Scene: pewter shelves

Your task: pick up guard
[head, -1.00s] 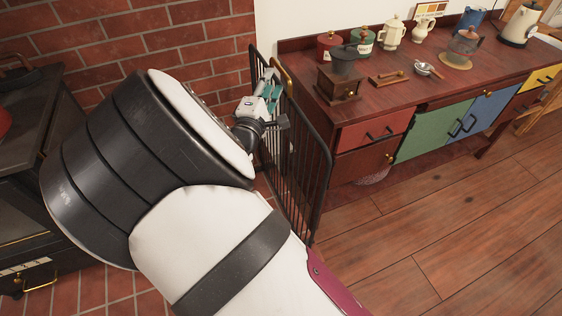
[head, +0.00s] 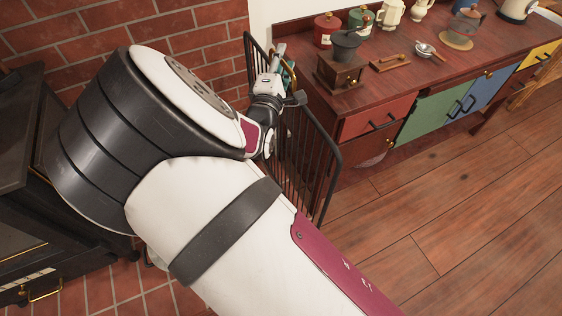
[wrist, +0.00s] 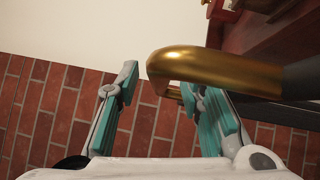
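The guard (head: 318,165) is a black barred metal panel standing upright on the floor between the brick wall and the sideboard. A brass handle is at its top. In the wrist view the handle (wrist: 215,68) looms close, crossing in front of the right finger, and its far part lies between the fingers. My gripper (head: 281,56) is at the guard's top edge in the head view, partly hidden by my wrist. In the wrist view my gripper (wrist: 172,82) has its teal-padded fingers apart, with a clear gap between the left pad and the handle.
A wooden sideboard (head: 425,78) with coloured doors stands right of the guard, bearing a coffee grinder (head: 343,68), red canister (head: 327,30) and other kitchenware. A black stove (head: 25,170) is at left and a brick wall (head: 205,45) behind. The wooden floor (head: 450,220) at right is clear.

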